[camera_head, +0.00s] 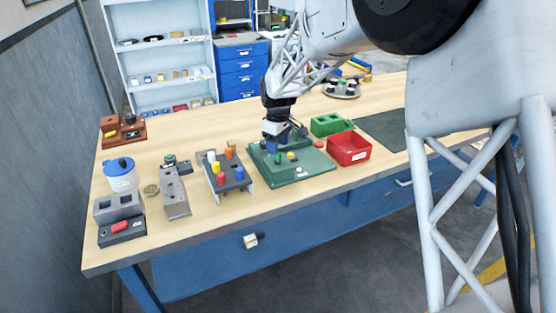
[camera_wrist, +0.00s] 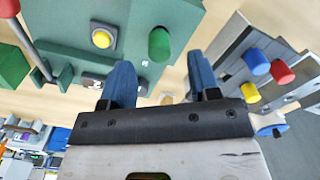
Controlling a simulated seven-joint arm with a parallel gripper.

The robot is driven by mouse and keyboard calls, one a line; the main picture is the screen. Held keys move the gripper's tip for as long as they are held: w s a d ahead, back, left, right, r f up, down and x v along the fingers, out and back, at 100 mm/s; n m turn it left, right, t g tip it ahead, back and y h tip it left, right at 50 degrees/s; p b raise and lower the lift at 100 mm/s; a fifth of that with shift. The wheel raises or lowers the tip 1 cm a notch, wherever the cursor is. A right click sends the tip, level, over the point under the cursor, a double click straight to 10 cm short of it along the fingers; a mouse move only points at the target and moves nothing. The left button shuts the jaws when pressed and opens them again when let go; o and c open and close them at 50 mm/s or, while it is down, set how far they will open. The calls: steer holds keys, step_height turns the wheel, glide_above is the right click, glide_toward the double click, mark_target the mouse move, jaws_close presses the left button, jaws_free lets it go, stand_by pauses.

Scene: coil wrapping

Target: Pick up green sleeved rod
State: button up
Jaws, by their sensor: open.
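A green sleeved rod (camera_wrist: 159,44) shows in the wrist view on a green fixture (camera_wrist: 55,30), beside a yellow button (camera_wrist: 101,39). In the head view the rod (camera_head: 278,158) stands on the same fixture (camera_head: 318,164). My gripper (camera_wrist: 160,72) has two blue fingers spread apart with nothing between them. In the wrist view the rod appears ahead of the gap between the fingertips, not between them. In the head view my gripper (camera_head: 272,146) hangs over the back left part of the fixture. The exact height above the rod is unclear.
A grey rack (camera_head: 222,188) with yellow, red, blue and orange sleeved rods stands left of the fixture. A red bin (camera_head: 349,148) and a green bin (camera_head: 326,124) are to the right. A dark green mat (camera_head: 382,128) lies beyond. The table's front middle edge is clear.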

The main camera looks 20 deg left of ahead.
steer(key=shift+f, duration=1.95)
steer(key=c, duration=1)
steer(key=shift+c, duration=0.2)
steer(key=shift+r, duration=0.15)
step_height(320, 180, up, 10)
steer(key=shift+f, duration=0.15)
